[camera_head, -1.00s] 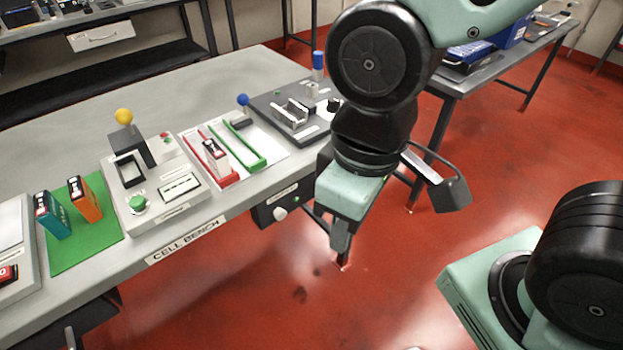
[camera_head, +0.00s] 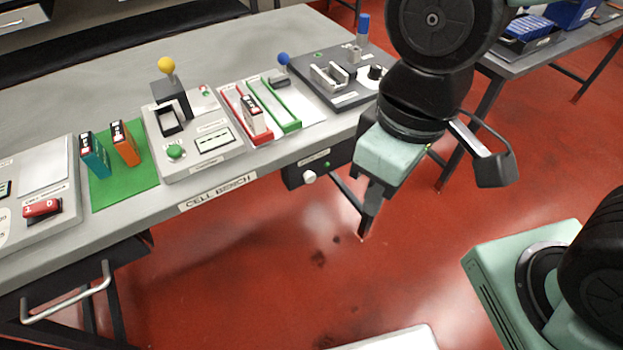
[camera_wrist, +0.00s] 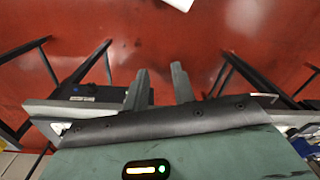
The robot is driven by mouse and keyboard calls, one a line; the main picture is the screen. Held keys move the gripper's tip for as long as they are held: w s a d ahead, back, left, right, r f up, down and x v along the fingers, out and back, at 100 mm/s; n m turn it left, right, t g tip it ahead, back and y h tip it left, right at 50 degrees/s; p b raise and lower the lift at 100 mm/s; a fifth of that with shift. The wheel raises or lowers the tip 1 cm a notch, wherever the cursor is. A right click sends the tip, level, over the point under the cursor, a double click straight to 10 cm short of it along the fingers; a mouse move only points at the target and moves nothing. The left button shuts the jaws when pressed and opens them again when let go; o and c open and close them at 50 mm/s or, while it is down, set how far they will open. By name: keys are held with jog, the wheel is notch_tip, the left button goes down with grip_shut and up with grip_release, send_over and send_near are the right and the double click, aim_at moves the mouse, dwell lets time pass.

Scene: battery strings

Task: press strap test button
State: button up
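My gripper (camera_head: 367,222) hangs in front of the bench over the red floor, pointing down. In the wrist view its two fingers (camera_wrist: 160,70) stand apart with nothing between them. On the grey bench (camera_head: 130,226), a light grey tester unit has a round green button (camera_head: 174,151) at its front left. A dark box (camera_head: 320,164) under the bench edge carries a round white knob or button (camera_head: 309,177), left of my gripper. A dark fixture (camera_head: 340,83) with metal blocks and a black knob (camera_head: 376,72) stands farther right. The labels are too small to tell which is the strap test button.
Teal (camera_head: 95,155) and orange (camera_head: 125,143) cells stand on a green mat (camera_head: 122,186). A red rocker switch (camera_head: 42,208) is at left. Red and green (camera_head: 273,104) trays lie mid-bench. A yellow-knobbed lever (camera_head: 167,66) sticks up. Floor before the bench is open.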

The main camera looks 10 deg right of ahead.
grip_shut()
dwell(1.5)
